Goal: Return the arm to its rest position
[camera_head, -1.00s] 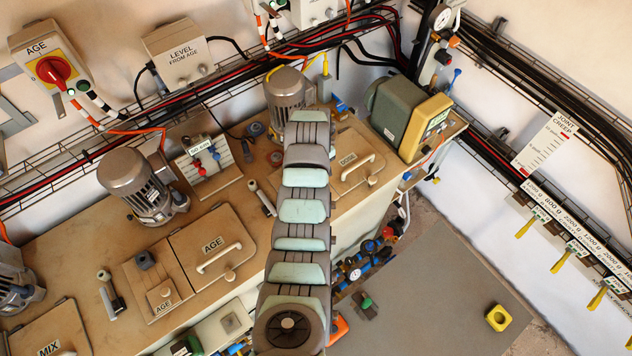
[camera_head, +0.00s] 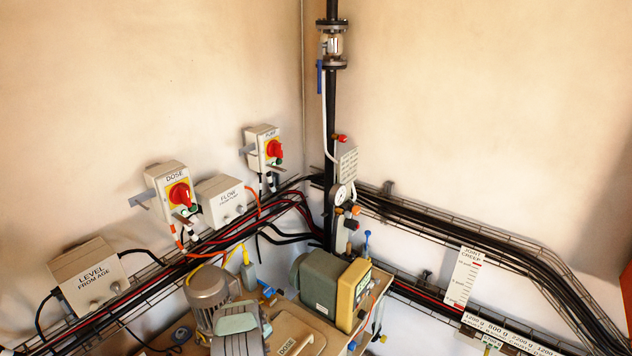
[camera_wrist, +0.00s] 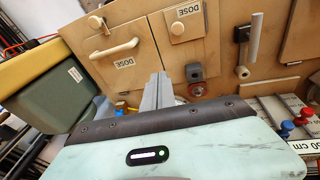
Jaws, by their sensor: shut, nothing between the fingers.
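My arm shows only at the bottom of the head view, where a pale green and dark segment (camera_head: 238,328) stands in front of a grey motor. Its end is out of that view. In the wrist view my gripper (camera_wrist: 158,82) has its grey fingers together, with nothing between them. The gap between fingertips and tank top is hard to judge.
The green and yellow pump (camera_head: 332,290) stands at the bottom centre-right of the head view. Wall boxes with red knobs (camera_head: 180,194), a black vertical pipe (camera_head: 331,110) and cable trays (camera_head: 470,235) line the corner. The upper walls are bare.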

